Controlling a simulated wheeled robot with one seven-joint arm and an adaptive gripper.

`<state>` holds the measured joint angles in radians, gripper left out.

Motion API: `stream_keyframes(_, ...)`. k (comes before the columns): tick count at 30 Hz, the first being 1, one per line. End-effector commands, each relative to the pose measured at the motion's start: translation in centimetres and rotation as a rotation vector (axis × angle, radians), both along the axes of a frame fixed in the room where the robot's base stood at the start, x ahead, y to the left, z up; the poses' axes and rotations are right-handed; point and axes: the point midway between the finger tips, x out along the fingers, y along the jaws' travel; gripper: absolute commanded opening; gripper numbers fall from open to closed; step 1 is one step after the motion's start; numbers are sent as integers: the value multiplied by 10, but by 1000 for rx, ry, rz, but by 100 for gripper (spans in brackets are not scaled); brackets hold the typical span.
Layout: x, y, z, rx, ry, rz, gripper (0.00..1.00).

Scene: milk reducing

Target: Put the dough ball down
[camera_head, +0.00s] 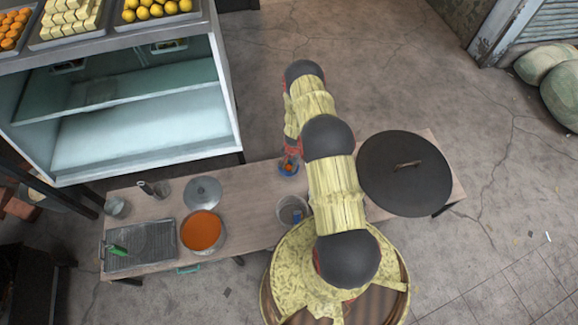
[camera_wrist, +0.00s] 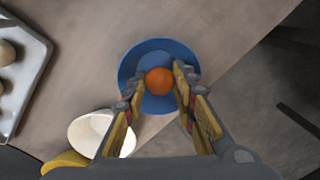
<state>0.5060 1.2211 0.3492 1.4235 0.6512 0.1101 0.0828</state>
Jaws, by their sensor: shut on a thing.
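The dough ball is a round orange ball (camera_wrist: 159,81) between my gripper's two fingertips in the wrist view. My gripper (camera_wrist: 160,84) is shut on it. A round blue bowl (camera_wrist: 150,54) lies directly behind the ball in that view, so the ball is over or inside the bowl; I cannot tell whether it touches the bottom. In the head view the blue bowl (camera_head: 288,173) sits on the wooden table (camera_head: 256,184), under the end of my arm.
In the wrist view, a white cup (camera_wrist: 90,130) stands close to the bowl, and a tray (camera_wrist: 38,50) with pale balls is at left. In the head view, a large dark lid (camera_head: 404,185), a pot of orange liquid (camera_head: 202,232), a metal lid (camera_head: 202,192) and a grill (camera_head: 140,246) occupy the table.

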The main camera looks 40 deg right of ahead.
Motion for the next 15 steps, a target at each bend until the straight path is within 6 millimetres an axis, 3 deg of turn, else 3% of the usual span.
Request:
stream_keyframes(8,0,0,0,-1,0,0,15)
stream_keyframes(9,0,0,0,0,0,0,28)
stream_keyframes(15,0,0,0,0,0,0,40)
